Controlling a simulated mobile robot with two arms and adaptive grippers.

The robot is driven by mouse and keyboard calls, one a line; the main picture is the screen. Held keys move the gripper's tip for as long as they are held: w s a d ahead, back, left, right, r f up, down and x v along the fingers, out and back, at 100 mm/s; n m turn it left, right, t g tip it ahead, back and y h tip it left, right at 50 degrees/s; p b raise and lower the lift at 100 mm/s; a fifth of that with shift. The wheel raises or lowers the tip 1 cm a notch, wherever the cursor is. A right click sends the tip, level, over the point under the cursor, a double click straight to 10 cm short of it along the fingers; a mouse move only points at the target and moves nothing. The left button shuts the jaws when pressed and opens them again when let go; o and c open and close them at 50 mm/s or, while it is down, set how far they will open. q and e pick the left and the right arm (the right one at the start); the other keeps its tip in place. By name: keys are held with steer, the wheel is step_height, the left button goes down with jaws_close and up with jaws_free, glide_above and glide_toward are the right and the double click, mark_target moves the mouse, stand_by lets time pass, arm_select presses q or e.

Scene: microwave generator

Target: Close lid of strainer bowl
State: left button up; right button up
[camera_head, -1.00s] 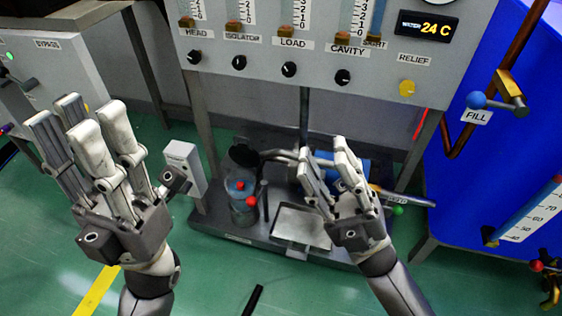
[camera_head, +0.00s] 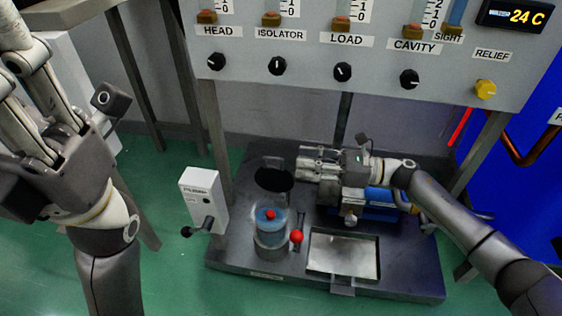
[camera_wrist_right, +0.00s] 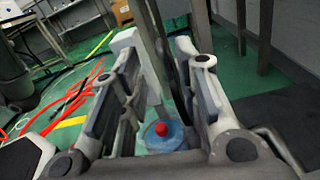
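The strainer bowl (camera_head: 270,230) is a clear bluish cylinder with a red knob inside, standing upright on the dark base plate. It also shows low in the right wrist view (camera_wrist_right: 165,138). Its round black lid (camera_head: 274,179) stands raised behind the bowl, so the bowl is open. My right gripper (camera_head: 303,163) points left, its fingertips just right of the lid; I cannot tell if they touch it. In the right wrist view its fingers are apart, with a dark edge between them. My left gripper (camera_head: 20,90) is at the left, partly out of frame, its fingers spread and empty.
A red ball handle (camera_head: 296,237) stands right beside the bowl. A metal tray (camera_head: 343,254) lies to its right and a blue pump body (camera_head: 380,204) behind that. A white switch box (camera_head: 203,200) stands left. The gauge panel (camera_head: 360,70) hangs above.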

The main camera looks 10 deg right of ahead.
mark_target(281, 159)
steer(key=b+x, duration=0.1)
steer(key=x, duration=0.5)
steer(key=shift+a+b, duration=0.3)
steer(key=shift+a, duration=0.1)
jaws_close()
